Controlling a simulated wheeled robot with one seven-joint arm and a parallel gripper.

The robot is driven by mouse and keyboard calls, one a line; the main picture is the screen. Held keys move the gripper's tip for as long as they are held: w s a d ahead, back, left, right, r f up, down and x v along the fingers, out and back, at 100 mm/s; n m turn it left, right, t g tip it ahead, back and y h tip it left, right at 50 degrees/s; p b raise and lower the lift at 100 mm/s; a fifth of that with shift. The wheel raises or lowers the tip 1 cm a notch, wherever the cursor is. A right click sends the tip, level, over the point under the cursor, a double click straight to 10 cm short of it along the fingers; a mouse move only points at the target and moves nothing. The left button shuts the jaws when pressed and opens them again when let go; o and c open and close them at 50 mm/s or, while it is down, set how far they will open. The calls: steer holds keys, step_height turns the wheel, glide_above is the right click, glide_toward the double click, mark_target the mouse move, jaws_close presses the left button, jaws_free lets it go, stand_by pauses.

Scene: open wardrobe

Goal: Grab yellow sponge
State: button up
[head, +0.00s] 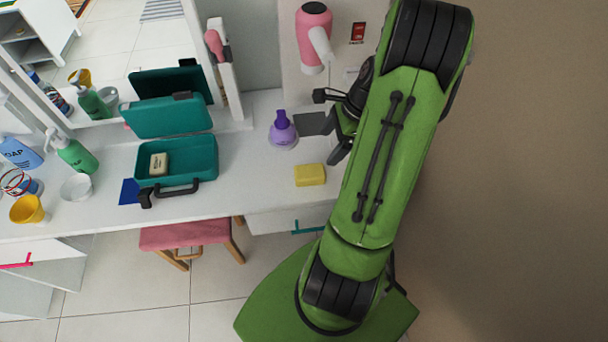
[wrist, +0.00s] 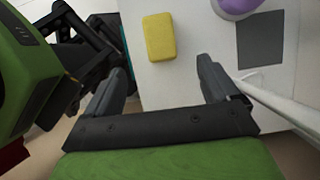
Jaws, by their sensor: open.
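The yellow sponge (head: 310,175) is a small rounded block lying flat on the white counter (head: 240,195), near its front edge. In the wrist view the sponge (wrist: 160,37) lies beyond the fingertips, a little left of the middle of the gap. My gripper (wrist: 162,75) is open, with nothing between its fingers. In the head view my gripper (head: 340,142) is just right of and behind the sponge, apart from it, and partly hidden by my green arm.
A purple bottle (head: 282,130) stands behind the sponge, next to a dark flat square (head: 312,124). An open teal case (head: 200,160) sits to the left. A pink hair dryer (head: 313,30) hangs on the back wall. A pink stool (head: 185,234) stands below.

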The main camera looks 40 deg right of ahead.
mark_target(309, 171)
steer(key=b+x, duration=0.2)
steer(key=x, duration=0.6)
steer(key=shift+s+d, duration=0.1)
steer(key=b+x, duration=0.2)
steer(key=x, duration=0.3)
steer(key=shift+a+f, duration=0.2)
steer(key=shift+f, duration=0.05)
steer(key=shift+r, duration=0.1)
steer(key=c, duration=1)
steer(key=shift+r, duration=0.1)
steer(key=shift+c, duration=0.2)
